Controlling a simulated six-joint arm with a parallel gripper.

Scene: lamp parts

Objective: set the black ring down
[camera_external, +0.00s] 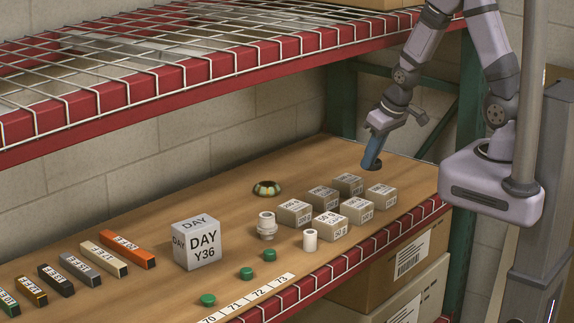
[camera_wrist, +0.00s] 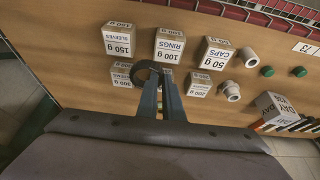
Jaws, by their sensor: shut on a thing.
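The black ring (camera_wrist: 135,70) shows at my fingertips in the wrist view, its curved rim standing out to the left of the fingers. My gripper (camera_wrist: 160,88) is shut on it. In the external view my gripper (camera_external: 371,158) points down over the far right end of the wooden shelf, behind the rows of small boxes. The ring shows there only as a dark patch (camera_external: 372,166) at the fingertips, close to the shelf surface. I cannot tell whether it touches the wood.
Small labelled boxes, such as the "100 g RINGS" box (camera_wrist: 169,45), stand in rows near my gripper. White cylinders (camera_external: 310,240), green caps (camera_external: 270,255), a "DAY Y36" cube (camera_external: 197,243) and coloured bars (camera_external: 127,249) lie further left. Bare wood (camera_external: 310,165) lies along the back.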

